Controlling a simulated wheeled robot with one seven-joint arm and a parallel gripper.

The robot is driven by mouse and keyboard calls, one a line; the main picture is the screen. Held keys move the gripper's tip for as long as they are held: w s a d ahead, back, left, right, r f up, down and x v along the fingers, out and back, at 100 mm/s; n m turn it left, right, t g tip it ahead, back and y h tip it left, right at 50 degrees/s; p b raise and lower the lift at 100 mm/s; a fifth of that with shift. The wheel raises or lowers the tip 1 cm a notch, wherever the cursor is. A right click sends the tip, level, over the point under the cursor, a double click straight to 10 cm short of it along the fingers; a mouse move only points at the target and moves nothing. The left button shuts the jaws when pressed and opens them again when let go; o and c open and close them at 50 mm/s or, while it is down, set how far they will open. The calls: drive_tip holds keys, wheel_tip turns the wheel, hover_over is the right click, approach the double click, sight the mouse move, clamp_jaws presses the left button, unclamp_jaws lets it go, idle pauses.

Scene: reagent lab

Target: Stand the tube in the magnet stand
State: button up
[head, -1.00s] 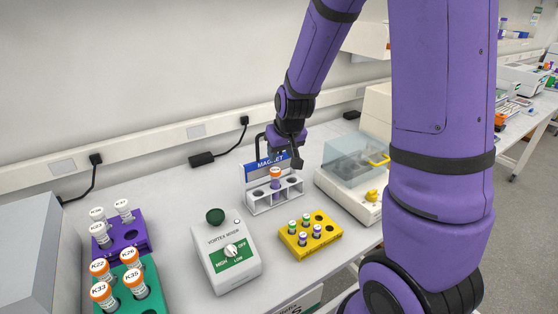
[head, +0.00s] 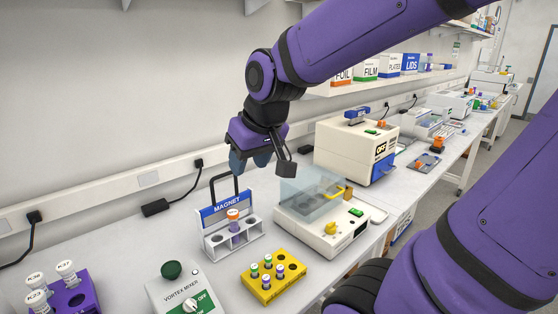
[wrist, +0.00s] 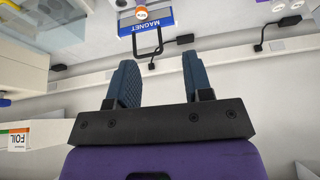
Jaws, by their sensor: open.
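The magnet stand (head: 215,243) is a light grey rack with a blue MAGNET sign and a dark handle loop, on the bench in the head view. A tube with an orange cap (head: 233,214) stands upright in its middle hole; the side holes look empty. In the wrist view the stand's blue sign (wrist: 146,28) and the orange-capped tube (wrist: 141,12) show at the top edge. My gripper (head: 250,165) is above and behind the stand, apart from it. Its fingers (wrist: 155,84) are open with nothing between them.
A yellow rack (head: 262,291) with several small tubes stands in front of the stand. A clear-lidded machine (head: 325,232) is right of it, the vortex mixer (head: 182,297) at front left, a purple rack (head: 75,300) further left. A black cable block (head: 155,208) lies by the wall.

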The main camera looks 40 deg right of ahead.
drive_tip(key=s+a+r, duration=0.1)
drive_tip(key=s+r, duration=0.2)
drive_tip(key=s, duration=0.7)
drive_tip(key=shift+a+r, duration=0.2)
drive_tip(key=shift+r, duration=0.15)
